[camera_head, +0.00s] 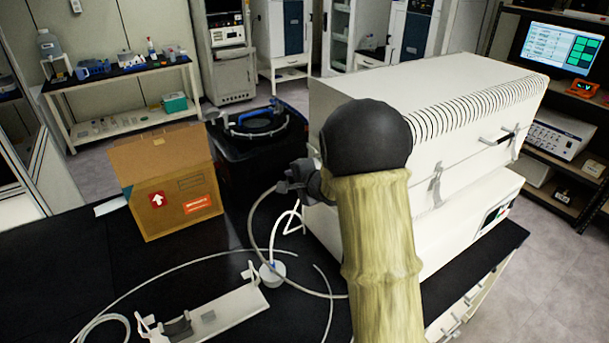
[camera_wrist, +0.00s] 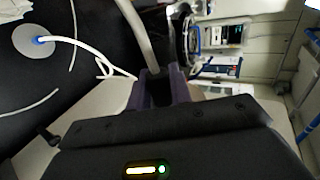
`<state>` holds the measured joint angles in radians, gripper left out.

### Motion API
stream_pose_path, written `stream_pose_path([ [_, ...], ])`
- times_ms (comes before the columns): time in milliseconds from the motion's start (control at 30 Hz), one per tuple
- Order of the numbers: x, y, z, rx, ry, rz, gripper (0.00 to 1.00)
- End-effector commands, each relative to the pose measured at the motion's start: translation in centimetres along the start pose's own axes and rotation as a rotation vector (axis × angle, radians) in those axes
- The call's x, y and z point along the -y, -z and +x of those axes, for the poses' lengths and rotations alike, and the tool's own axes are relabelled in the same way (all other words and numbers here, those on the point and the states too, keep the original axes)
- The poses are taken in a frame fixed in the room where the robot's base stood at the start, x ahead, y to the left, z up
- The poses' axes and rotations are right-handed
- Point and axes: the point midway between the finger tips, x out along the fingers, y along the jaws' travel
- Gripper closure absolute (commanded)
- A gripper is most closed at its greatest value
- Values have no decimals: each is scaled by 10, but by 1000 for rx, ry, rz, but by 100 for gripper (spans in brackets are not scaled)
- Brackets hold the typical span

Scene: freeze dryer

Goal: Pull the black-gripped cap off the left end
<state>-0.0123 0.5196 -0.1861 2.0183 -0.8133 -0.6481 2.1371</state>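A dark fitting (camera_head: 299,180) with a pale hose running from it sits at the left end of the white freeze dryer (camera_head: 450,215). I cannot tell how much of it is the black-gripped cap and how much is my gripper, because my arm hides most of this spot in the camera_head view. In the camera_wrist view my gripper (camera_wrist: 164,88) has two purplish-dark fingers with a dark part between them. A thick grey hose (camera_wrist: 138,35) comes down to the fingers. Whether they clamp the dark part is not clear.
An open cardboard box (camera_head: 178,205) and a black tub (camera_head: 255,150) stand left of the dryer. A white bracket (camera_head: 215,312), a small white round piece (camera_head: 272,273) and loose hoses lie on the black bench (camera_head: 60,270). The bench's far-left part is clear.

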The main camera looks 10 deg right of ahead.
Motion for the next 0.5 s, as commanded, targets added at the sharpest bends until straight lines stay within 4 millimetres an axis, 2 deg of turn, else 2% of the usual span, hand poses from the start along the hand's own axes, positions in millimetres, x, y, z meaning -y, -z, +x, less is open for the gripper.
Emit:
stream_pose_path([
  [33,0,0,0,0,0,0,90],
  [100,0,0,0,0,0,0,100],
  [500,0,-3,0,0,2,0,100],
])
